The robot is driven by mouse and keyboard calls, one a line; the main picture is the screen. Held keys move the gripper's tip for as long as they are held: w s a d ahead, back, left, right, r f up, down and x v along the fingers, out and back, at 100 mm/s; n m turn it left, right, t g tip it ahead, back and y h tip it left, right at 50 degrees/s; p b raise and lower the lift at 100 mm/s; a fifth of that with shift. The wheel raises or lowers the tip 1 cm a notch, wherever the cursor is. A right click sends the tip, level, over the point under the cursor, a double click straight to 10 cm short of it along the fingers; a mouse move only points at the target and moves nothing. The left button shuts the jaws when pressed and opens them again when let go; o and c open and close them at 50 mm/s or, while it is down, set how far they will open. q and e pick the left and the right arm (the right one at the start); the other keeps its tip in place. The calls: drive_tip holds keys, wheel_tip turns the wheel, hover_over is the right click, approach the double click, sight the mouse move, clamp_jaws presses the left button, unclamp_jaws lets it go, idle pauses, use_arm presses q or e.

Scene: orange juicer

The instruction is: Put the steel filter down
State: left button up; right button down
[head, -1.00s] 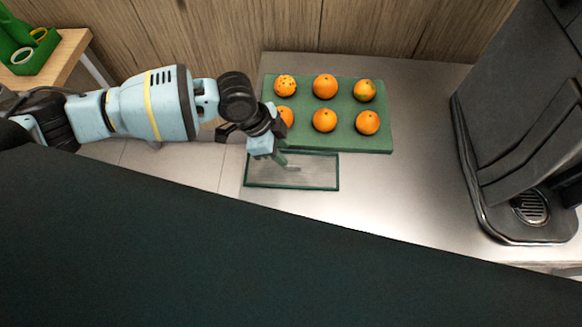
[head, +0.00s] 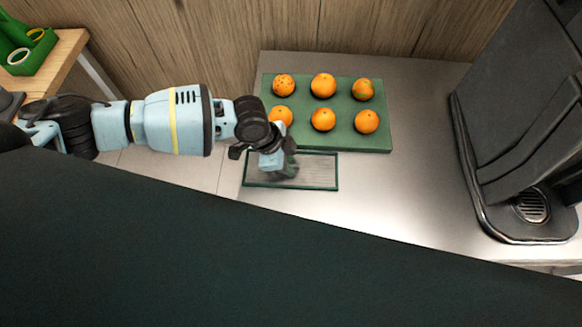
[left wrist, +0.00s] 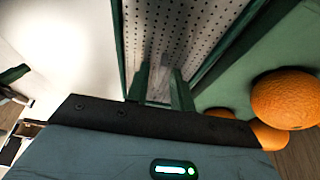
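A perforated steel plate in a dark green rectangular frame, which looks like the steel filter (head: 318,171), lies flat on the counter. In the left wrist view its holes and green rim (left wrist: 185,28) fill the top middle. My left gripper (head: 283,172) is low over the left half of the plate and hides part of it. In the left wrist view my left gripper's two green fingers (left wrist: 162,88) point at the plate with a narrow gap between them. I see no object clearly clamped there; contact with the plate is unclear. My right gripper is out of view.
A green tray (head: 380,140) with several oranges (head: 323,119) lies just behind the framed plate. A black juicer (head: 515,150) stands at the right. The steel counter (head: 420,195) between is clear. A wooden table (head: 62,62) with a green holder is at far left.

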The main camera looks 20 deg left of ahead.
sight(296, 166)
use_arm(q)
clamp_jaws()
drive_tip(key=shift+r, duration=0.15)
drive_tip(key=shift+r, duration=0.5)
wheel_tip(296, 166, up, 2)
drive_tip(key=shift+r, duration=0.15)
drive_tip(key=s, duration=0.5)
drive_tip(key=s+d+r+p, duration=0.1)
drive_tip(key=s, duration=1)
drive_tip(key=shift+d+r+p, duration=0.25)
drive_tip(key=shift+p, duration=0.1)
